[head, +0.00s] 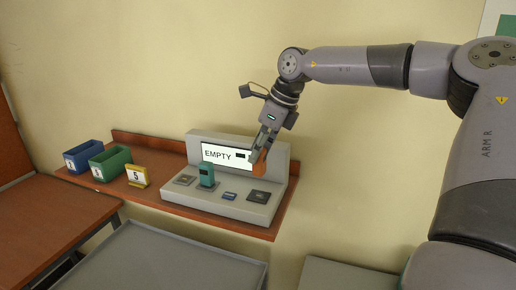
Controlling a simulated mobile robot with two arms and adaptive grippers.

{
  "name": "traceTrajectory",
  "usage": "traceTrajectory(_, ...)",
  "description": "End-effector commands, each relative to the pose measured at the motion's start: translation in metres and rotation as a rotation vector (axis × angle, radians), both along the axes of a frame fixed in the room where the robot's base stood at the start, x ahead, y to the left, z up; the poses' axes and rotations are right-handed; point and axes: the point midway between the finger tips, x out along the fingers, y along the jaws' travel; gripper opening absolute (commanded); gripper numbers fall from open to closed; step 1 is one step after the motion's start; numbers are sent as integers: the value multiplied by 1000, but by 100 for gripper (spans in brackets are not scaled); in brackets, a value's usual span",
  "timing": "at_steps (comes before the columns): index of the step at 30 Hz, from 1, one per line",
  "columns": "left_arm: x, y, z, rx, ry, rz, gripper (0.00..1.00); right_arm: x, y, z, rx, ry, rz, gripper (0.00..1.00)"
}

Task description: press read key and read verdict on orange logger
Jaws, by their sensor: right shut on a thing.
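My right gripper (261,150) is shut on the orange logger (259,164). It holds the logger in front of the right part of the grey console (278,172). Whether the logger touches the console is not clear. The console's white screen (216,155) reads "EMPTY", with a small dark mark at its right, partly next to the gripper. On the console's deck are a grey square pad (185,180), an upright teal device (207,176), a small blue key-like piece (229,196) and a dark square pad (258,197). My left gripper is not in view.
The console stands on a wooden wall shelf (166,145). Left of it are a blue bin (83,156), a green bin (110,162) and a yellow marker reading "5" (138,176). A wooden table (45,225) is at left; an empty grey tray surface (165,262) lies in front.

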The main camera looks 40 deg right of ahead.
Motion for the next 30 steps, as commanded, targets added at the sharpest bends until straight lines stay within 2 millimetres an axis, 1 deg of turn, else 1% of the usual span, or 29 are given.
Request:
traceTrajectory(5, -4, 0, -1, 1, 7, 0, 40, 0, 0, -1, 0, 0, 1, 1)
traceTrajectory(11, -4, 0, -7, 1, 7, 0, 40, 0, 0, -9, 0, 0, 1, 1)
traceTrajectory(24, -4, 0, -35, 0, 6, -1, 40, -1, -1, -49, -1, 1, 1, 1)
traceTrajectory(30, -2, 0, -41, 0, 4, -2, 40, 0, -1, -58, -1, -1, 1, 1)
